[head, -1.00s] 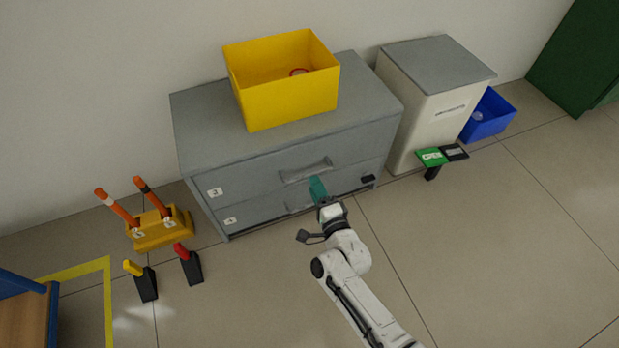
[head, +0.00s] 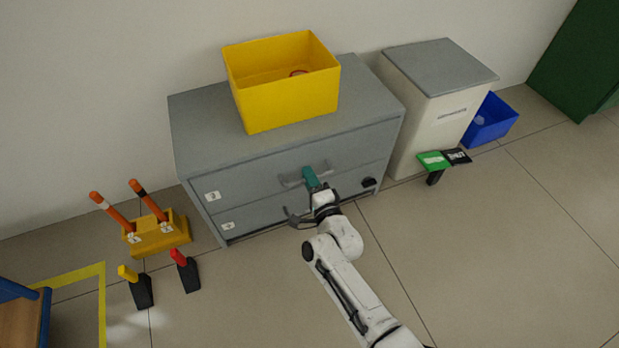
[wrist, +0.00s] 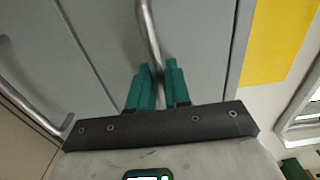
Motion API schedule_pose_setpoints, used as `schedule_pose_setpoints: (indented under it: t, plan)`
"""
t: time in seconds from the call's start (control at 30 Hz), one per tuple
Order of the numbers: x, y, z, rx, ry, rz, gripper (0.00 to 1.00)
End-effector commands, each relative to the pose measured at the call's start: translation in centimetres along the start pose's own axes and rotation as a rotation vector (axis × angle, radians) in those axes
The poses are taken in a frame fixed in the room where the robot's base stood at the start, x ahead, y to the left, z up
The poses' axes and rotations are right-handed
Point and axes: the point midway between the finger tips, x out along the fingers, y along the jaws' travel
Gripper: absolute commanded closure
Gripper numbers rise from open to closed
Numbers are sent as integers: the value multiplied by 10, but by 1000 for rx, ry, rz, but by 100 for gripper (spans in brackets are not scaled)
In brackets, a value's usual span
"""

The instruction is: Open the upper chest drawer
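The grey chest has an upper drawer (head: 250,188) with a bar handle (head: 291,179). Its front looks flush with the chest. My gripper (head: 310,178) is at this handle, its teal fingers over the right part of the bar. In the wrist view the handle (wrist: 148,28) runs down between the two fingers of my gripper (wrist: 157,75). The fingers are close together and appear shut on the bar. Part of the bar is hidden by the fingers. The lower drawer (head: 255,216) is below, its handle mostly hidden by my gripper in the head view.
A yellow bin (head: 290,102) stands on the chest top. A yellow rack (head: 158,236) with orange-handled rods stands left. Floor in front is mostly clear.

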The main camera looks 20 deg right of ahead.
Motion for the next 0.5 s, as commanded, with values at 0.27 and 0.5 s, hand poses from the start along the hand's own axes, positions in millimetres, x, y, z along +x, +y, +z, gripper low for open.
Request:
schedule_pose_setpoints:
  t: [0.27,0.5]
  plan:
    - [0,1,0,0,0,1,100]
    - [0,1,0,0,0,2,100]
